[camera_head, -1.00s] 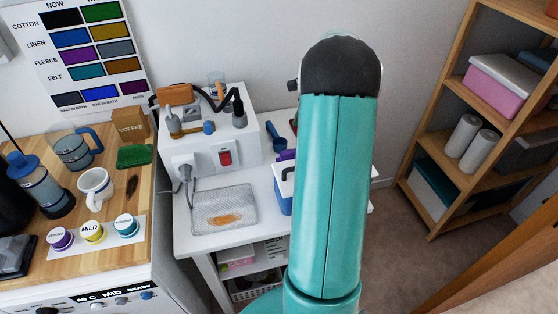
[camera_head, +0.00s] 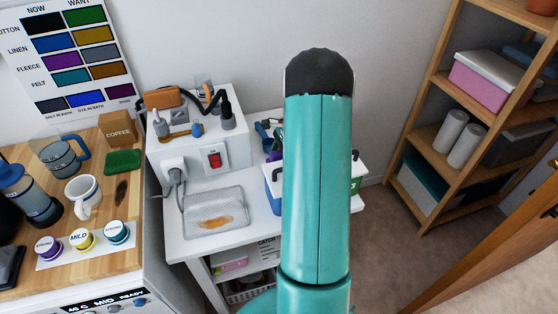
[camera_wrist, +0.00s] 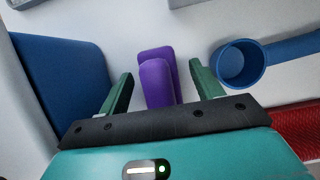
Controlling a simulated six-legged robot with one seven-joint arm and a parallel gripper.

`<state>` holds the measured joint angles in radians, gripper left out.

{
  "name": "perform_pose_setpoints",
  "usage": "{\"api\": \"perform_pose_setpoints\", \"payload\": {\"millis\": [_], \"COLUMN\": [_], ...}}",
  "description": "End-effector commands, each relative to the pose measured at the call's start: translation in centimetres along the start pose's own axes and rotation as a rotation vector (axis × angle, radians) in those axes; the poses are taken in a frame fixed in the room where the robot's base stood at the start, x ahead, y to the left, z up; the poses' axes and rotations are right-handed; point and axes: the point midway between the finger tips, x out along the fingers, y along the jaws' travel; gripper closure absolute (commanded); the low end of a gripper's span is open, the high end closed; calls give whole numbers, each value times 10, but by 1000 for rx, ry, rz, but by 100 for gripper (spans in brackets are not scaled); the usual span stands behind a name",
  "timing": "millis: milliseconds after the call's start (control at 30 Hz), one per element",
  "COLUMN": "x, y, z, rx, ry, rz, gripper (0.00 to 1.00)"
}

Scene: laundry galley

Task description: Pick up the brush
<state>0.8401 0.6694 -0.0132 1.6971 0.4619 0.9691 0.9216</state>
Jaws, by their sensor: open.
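A purple object (camera_wrist: 157,80) with two rounded, side-by-side parts lies on the white surface between my gripper's fingers in the wrist view. It also shows as a small purple patch (camera_head: 274,156) left of my arm in the head view. I cannot tell for certain that it is the brush; its lower end is hidden behind my gripper. My gripper (camera_wrist: 160,70) is open, with one green finger on each side of the purple object and a gap on both sides. In the head view my arm hides the gripper.
A blue scoop (camera_wrist: 241,65) lies just right of the fingers, and a blue bin wall (camera_wrist: 60,85) stands close on the left. A red textured thing (camera_wrist: 300,122) is at the right edge. A white box (camera_head: 226,150) and a mesh pad (camera_head: 213,211) are on the white table.

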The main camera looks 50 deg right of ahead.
Motion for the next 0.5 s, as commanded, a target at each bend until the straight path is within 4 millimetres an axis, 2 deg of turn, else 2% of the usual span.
{"api": "perform_pose_setpoints", "payload": {"millis": [100,300,500], "x": [6,7,6], "y": [0,0,0], "z": [0,0,0], "rx": [0,0,0], "ry": [0,0,0], "rz": [-1,-1,-1], "gripper": [35,36,76]}}
